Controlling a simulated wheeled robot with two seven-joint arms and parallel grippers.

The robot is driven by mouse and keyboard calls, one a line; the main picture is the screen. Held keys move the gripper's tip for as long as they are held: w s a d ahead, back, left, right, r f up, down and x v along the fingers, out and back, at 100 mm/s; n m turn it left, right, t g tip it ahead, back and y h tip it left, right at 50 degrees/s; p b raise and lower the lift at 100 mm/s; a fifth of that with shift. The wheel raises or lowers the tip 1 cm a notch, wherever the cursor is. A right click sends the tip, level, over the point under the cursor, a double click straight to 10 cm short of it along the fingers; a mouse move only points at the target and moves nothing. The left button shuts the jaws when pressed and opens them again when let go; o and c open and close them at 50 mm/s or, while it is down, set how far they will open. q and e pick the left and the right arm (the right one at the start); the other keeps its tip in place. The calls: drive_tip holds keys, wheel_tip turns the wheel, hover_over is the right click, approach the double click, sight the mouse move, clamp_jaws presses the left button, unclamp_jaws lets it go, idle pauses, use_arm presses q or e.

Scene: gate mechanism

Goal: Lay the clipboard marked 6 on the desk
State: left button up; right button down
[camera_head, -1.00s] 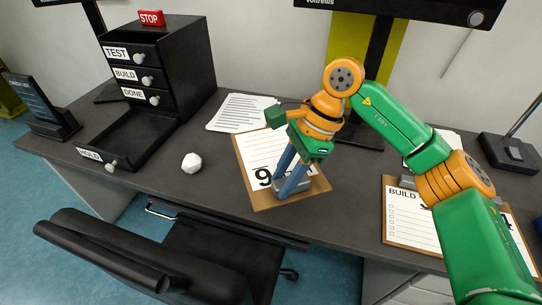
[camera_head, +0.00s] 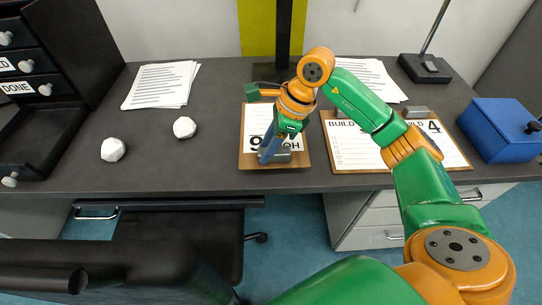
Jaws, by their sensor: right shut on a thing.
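The clipboard (camera_head: 254,122) is brown with a white sheet. It is turned so its clip end faces me, and its large underlined digit reads like a 9, a 6 seen upside down. My right gripper (camera_head: 268,152) is shut on its clip end, near the grey clip. The fingers partly cover the sheet. The clipboard looks about level at the desk's front part; I cannot tell whether it touches the desk (camera_head: 215,160). My left gripper is not in view.
Clipboard space marked BUILD and 4 (camera_head: 362,152) lies close to the right, partly behind my arm. Two white faceted lumps (camera_head: 113,149) (camera_head: 184,127) and a paper stack (camera_head: 160,84) lie left. A blue box (camera_head: 500,130) stands right, a black drawer unit (camera_head: 62,50) left.

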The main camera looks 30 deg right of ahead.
drive_tip(key=f, duration=0.2)
drive_tip(key=d+f, duration=0.1)
drive_tip(key=f, duration=0.1)
drive_tip(key=shift+s, duration=0.1)
drive_tip(key=shift+d+f, duration=0.1)
drive_tip(key=shift+f, duration=0.15)
drive_tip(key=shift+f, duration=0.1)
drive_tip(key=c, duration=0.5)
unclamp_jaws()
drive_tip(key=v, duration=1.2)
drive_tip(key=shift+p, duration=0.35)
